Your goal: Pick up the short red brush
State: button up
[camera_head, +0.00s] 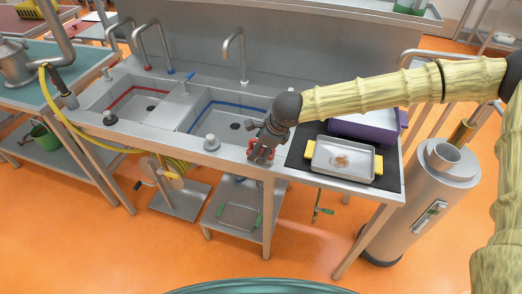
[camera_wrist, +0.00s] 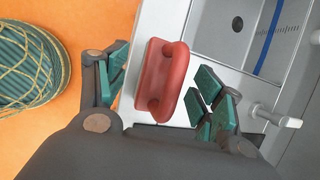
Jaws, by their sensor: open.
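The short red brush (camera_wrist: 153,75) sits at the front edge of the metal sink counter, its looped handle facing the wrist camera. Any bristles are hidden. In the head view only small bits of red (camera_head: 242,150) show around my gripper (camera_head: 262,157). My gripper (camera_wrist: 162,88) is open, with green-padded fingers on the left and right of the brush in the wrist view. The brush lies between the fingers; gaps show beside it, and I cannot tell whether anything touches it.
A metal tray with yellow handles (camera_head: 342,160) and a purple bin (camera_head: 365,127) stand on the right.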

jog(key=shift+p+x, duration=0.35)
jog(key=shift+x, duration=1.05)
jog(key=c, duration=1.2)
